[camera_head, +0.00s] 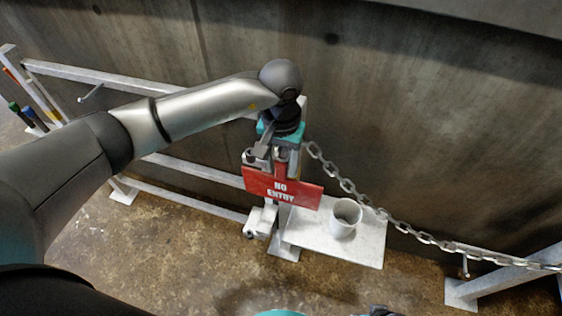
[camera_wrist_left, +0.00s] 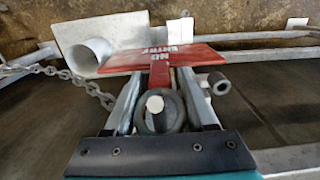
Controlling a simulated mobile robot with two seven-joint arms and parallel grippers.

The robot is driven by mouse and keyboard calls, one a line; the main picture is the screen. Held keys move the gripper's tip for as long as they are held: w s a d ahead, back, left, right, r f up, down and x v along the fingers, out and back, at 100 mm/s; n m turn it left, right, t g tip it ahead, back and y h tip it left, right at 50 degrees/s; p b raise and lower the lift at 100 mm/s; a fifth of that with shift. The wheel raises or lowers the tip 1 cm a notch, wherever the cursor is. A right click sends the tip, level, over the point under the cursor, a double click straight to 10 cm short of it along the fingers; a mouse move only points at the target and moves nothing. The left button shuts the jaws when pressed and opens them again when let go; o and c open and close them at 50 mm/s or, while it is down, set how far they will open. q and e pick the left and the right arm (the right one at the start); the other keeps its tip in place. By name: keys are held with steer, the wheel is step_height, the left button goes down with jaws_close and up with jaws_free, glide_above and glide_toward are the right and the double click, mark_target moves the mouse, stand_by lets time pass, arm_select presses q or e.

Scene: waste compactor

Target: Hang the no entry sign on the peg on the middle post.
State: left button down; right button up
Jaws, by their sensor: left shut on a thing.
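The red no entry sign (camera_head: 283,188) hangs at my left gripper (camera_head: 272,154), in front of the middle post (camera_head: 285,246). My left gripper is shut on the sign's narrow red upper part. In the left wrist view the sign (camera_wrist_left: 165,58) extends away beyond the fingers (camera_wrist_left: 160,88). A grey ring (camera_wrist_left: 160,120) with a pale round end in its middle shows between the fingers. I cannot tell whether that end is the peg. A short hollow grey tube (camera_wrist_left: 218,84) sticks out beside the fingers. My right gripper is not in view.
A chain (camera_head: 370,208) runs from the middle post to the right post (camera_head: 500,278). A white cup (camera_head: 345,217) stands on a pale shelf (camera_head: 365,250) right of the sign. Pale rails (camera_head: 195,205) run left. A concrete wall (camera_head: 430,110) closes the back.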

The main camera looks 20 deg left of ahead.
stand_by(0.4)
arm_select(q)
steer(key=shift+c, duration=0.7)
jaws_free()
